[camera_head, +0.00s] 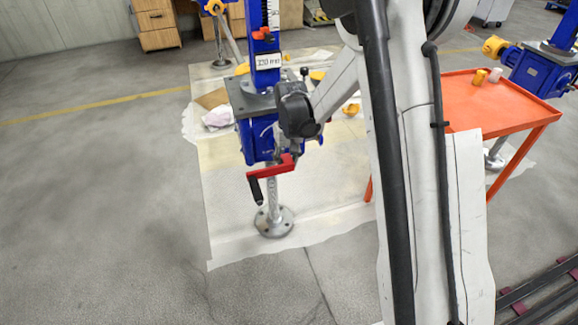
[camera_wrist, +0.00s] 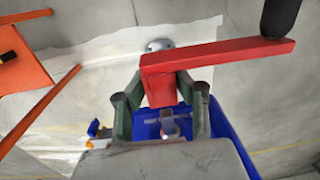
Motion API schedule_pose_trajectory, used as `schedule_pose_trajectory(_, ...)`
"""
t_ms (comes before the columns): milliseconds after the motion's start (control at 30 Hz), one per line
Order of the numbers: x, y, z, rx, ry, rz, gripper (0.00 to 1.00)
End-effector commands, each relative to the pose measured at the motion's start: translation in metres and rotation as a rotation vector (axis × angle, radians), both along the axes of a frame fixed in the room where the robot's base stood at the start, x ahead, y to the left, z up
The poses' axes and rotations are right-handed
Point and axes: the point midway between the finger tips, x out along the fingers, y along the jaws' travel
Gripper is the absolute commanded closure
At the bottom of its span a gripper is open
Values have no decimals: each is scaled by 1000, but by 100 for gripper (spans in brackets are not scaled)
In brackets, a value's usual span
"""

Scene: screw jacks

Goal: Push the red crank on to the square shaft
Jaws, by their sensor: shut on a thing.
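The red crank (camera_head: 268,171) has a black handle (camera_head: 256,190) hanging from its left end. In the wrist view the red crank (camera_wrist: 222,56) has its arm running to the right, with the black grip at upper right. My gripper (camera_wrist: 160,92) is shut on the crank's red hub, one finger on each side; in the head view my gripper (camera_head: 291,152) is partly hidden by my wrist. The blue screw jack (camera_head: 256,140) stands behind the crank. A short grey shaft (camera_wrist: 169,124) shows in line with the hub; whether they touch I cannot tell.
The jack stands on a grey post with a round flange (camera_head: 274,222) on a pale floor sheet (camera_head: 235,235). An orange table (camera_head: 465,95) with small yellow and pink items is at the right. Open floor lies at the left.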

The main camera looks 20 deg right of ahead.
Motion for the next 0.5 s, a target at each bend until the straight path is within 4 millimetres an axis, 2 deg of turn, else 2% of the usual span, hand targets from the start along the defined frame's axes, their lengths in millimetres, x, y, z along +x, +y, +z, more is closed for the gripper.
schedule_pose_trajectory(200,10,0,0,0,0,0,100)
schedule_pose_trajectory(500,13,0,0,0,0,0,100)
